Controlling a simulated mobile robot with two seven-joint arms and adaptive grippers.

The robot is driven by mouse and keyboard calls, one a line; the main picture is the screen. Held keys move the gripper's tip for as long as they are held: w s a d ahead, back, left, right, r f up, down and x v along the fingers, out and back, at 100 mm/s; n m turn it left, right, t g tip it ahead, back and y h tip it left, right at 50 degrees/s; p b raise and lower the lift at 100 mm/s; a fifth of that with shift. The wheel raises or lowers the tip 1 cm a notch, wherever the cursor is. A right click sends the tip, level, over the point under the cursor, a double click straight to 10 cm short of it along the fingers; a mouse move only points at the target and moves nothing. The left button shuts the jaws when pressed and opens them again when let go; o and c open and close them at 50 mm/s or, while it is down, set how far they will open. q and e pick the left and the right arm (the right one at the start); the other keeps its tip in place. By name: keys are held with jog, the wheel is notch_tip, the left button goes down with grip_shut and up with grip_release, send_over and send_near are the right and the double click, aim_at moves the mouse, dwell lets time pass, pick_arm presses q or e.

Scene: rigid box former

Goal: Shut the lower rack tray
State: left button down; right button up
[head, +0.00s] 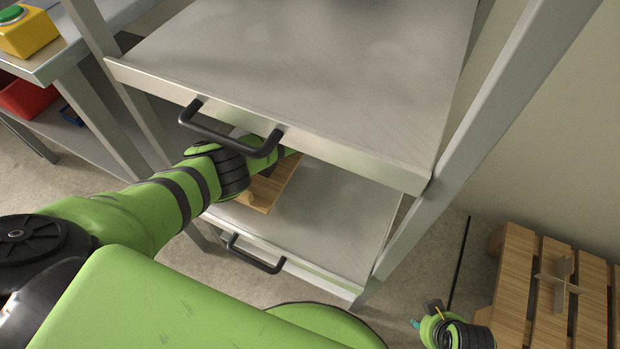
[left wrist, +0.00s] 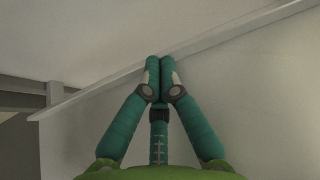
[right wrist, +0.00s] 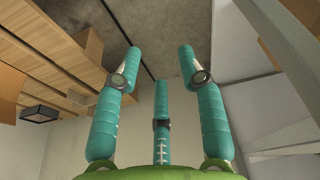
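The lower rack tray (head: 335,205) is a grey metal shelf with a black bar handle (head: 256,254) on its front. Its front right corner appears close to the rack's right front post (head: 480,120). My left arm reaches into the gap between the upper tray (head: 300,70) and the lower tray. My left gripper's fingers are hidden under the upper tray in the head view. In the left wrist view the left gripper (left wrist: 160,62) is shut, with nothing visible between its fingertips. My right gripper (right wrist: 158,66) is open and empty, low at the right, away from the rack.
The upper tray has its own black handle (head: 232,128) close above my left wrist. A wooden piece (head: 270,188) lies on the lower tray beside my left arm. A wooden pallet (head: 515,270) stands at the right. A workbench (head: 50,60) stands at the left.

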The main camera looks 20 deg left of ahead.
pick_arm(q)
jog(key=shift+w+d+b, duration=0.2)
jog(key=shift+w+b, duration=1.15)
jog(key=shift+w, duration=0.6)
pick_arm(e)
notch_tip(320, 180, up, 8)
jog(key=w+t, duration=0.1)
jog(key=shift+a+r+t, duration=0.2)
jog(key=shift+a+t, duration=0.05)
jog(key=shift+t, duration=0.15)
